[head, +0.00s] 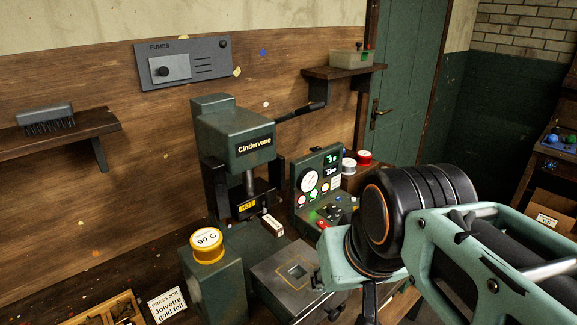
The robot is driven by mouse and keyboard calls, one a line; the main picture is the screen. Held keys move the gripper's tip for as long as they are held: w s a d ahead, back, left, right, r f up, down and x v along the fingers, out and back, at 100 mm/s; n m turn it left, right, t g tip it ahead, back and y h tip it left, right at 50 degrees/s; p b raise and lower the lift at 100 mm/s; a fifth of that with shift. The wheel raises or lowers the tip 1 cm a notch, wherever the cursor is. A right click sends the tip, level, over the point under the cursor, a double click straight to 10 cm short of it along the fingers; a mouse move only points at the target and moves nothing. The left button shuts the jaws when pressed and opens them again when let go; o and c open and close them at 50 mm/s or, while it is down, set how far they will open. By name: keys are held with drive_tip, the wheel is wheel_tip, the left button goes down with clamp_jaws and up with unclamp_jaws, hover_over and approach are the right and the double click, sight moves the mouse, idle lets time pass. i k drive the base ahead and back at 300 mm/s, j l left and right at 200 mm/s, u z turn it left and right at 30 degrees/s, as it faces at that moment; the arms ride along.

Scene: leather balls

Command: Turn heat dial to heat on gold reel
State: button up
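A gold reel (207,250) with a white label reading "90 C" stands on top of a green pedestal. A green control box (318,182) right of the press has a round white gauge, a green lit display, a "Time" label and several small red and white round parts. Its lower sloped panel (332,213) carries dark knobs near a green glow; which one is the heat dial is too small to tell. My arm comes in from the right, its wrist close in front of the panel. Only dark parts of my gripper (370,300) show below the wrist; its fingertips cannot be made out.
The green "Cindervane" press (235,140) stands behind, its lever reaching right. A flat grey plate (290,273) lies in front. A wall shelf holds a brush (45,117).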

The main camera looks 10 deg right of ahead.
sight(331, 208)
drive_tip(key=i+l, duration=0.15)
drive_tip(key=l, duration=0.15)
drive_tip(key=i+l, duration=0.15)
drive_tip(key=l, duration=0.2)
drive_tip(key=i+l, duration=0.15)
drive_tip(key=l, duration=0.15)
drive_tip(key=i+l, duration=0.15)
drive_tip(key=l, duration=0.2)
drive_tip(key=z, duration=0.05)
